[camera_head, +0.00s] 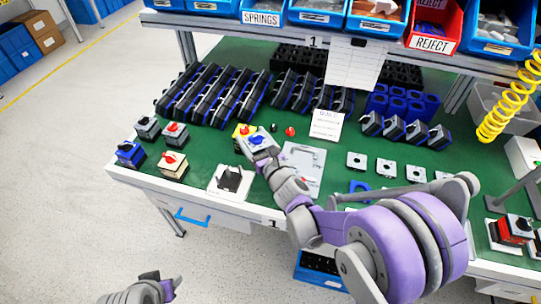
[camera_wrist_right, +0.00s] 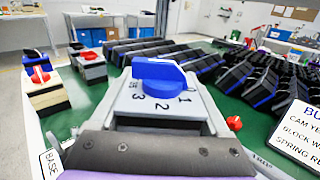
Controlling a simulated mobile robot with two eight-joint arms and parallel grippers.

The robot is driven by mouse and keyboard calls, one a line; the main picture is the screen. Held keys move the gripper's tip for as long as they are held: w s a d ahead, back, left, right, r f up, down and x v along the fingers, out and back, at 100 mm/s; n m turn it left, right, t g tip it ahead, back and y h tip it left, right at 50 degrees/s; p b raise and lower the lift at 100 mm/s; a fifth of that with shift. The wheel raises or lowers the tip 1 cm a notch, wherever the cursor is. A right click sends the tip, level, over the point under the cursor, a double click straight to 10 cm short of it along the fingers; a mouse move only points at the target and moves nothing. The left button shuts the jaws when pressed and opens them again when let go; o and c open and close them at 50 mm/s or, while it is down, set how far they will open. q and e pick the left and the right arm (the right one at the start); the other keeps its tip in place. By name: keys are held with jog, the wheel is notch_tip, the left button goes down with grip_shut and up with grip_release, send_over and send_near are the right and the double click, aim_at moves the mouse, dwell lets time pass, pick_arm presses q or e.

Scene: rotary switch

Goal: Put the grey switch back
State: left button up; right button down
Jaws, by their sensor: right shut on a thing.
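My right gripper (camera_head: 262,146) is shut on a grey switch with a blue knob (camera_head: 257,138), above the green bench top. In the right wrist view the grey switch (camera_wrist_right: 185,106) shows its faceplate with the numbers 1, 2 and 3 and its blue knob (camera_wrist_right: 160,76). The switch's lower body is mostly hidden. My left gripper (camera_head: 150,292) is only partly in view at the bottom edge.
A yellow switch (camera_head: 242,130) stands just behind my right gripper. A black fixture on a white base (camera_head: 231,180) stands at the front edge. Rows of black-and-blue blocks (camera_head: 210,95) fill the back. A sign (camera_head: 326,124) and red knob (camera_head: 290,131) are nearby. Green bench shows left of the fixture.

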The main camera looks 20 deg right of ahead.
notch_tip(320, 180, down, 4)
jog(key=shift+s+r, duration=0.1)
jog(key=shift+s, duration=0.05)
jog(key=shift+f+b, duration=0.65)
jog(key=shift+f, duration=1.4)
jog(key=shift+f, duration=0.1)
jog(key=shift+c, duration=0.6)
grip_release()
